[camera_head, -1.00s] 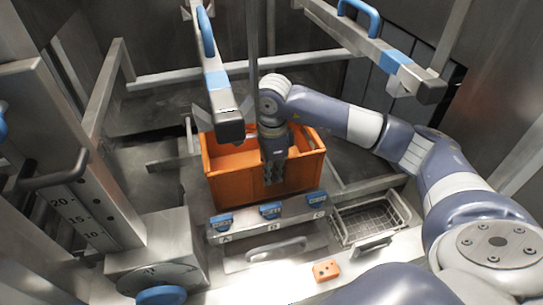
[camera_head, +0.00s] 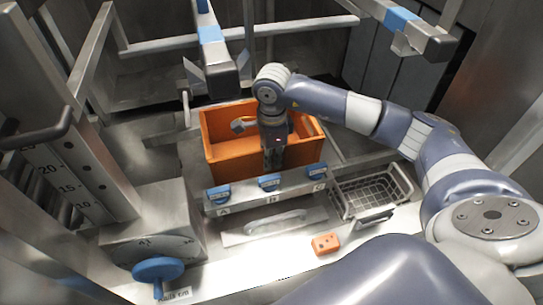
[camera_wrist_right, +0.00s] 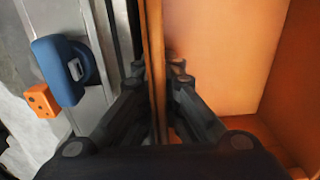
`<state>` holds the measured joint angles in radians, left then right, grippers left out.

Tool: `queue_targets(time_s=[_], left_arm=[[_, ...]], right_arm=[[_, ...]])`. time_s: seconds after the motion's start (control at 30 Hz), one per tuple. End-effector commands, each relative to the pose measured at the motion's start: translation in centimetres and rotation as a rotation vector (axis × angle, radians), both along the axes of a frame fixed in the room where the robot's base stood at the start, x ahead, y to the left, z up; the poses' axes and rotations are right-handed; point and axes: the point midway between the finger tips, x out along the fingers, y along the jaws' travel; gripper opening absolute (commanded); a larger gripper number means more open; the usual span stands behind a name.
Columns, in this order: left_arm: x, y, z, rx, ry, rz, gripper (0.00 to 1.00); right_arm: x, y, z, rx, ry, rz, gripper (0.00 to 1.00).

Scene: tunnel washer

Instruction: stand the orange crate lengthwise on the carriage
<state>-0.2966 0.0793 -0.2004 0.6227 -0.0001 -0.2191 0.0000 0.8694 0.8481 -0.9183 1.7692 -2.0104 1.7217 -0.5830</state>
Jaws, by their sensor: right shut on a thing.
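The orange crate (camera_head: 228,164) stands open side up behind the rail with blue latches, its long side running left to right. My right gripper (camera_head: 273,160) reaches down over the crate's near wall. In the right wrist view, the fingers of this gripper (camera_wrist_right: 158,75) are on both sides of the thin orange wall (camera_wrist_right: 155,25), shut on it. The crate's inside (camera_wrist_right: 215,55) fills the right of that view. The carriage under the crate is mostly hidden, so I cannot tell how the crate's base rests. My left gripper is not in view.
A metal rail with blue latches (camera_head: 269,182) runs close in front of the crate. A wire basket (camera_head: 370,194) is at right. An orange block (camera_head: 325,243) and a blue knob (camera_head: 158,270) are nearer. A blue-banded bar (camera_head: 217,62) overhangs the crate's back left.

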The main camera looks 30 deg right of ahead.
Motion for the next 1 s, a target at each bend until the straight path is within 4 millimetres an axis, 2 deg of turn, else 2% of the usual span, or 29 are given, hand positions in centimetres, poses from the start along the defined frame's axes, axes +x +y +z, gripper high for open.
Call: queue_targets(time_s=[0.27,0.3,0.37,0.77,0.87,1.0], left_arm=[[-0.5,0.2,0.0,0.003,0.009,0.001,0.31],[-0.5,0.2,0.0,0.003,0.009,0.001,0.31],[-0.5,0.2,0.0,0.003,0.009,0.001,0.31],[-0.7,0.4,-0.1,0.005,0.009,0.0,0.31],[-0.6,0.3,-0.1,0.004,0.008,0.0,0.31],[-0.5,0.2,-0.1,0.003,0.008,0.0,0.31]], right_arm=[[0.1,0.0,0.1,0.001,-0.004,0.0,0.0],[0.1,0.0,0.1,0.001,-0.004,0.0,0.15],[0.1,0.0,0.1,0.001,-0.003,0.0,0.29],[0.0,0.0,0.3,0.0,0.001,0.001,0.3],[0.0,0.0,1.5,0.0,-0.002,0.002,0.3],[0.1,0.1,4.2,0.001,-0.005,0.001,0.3]])
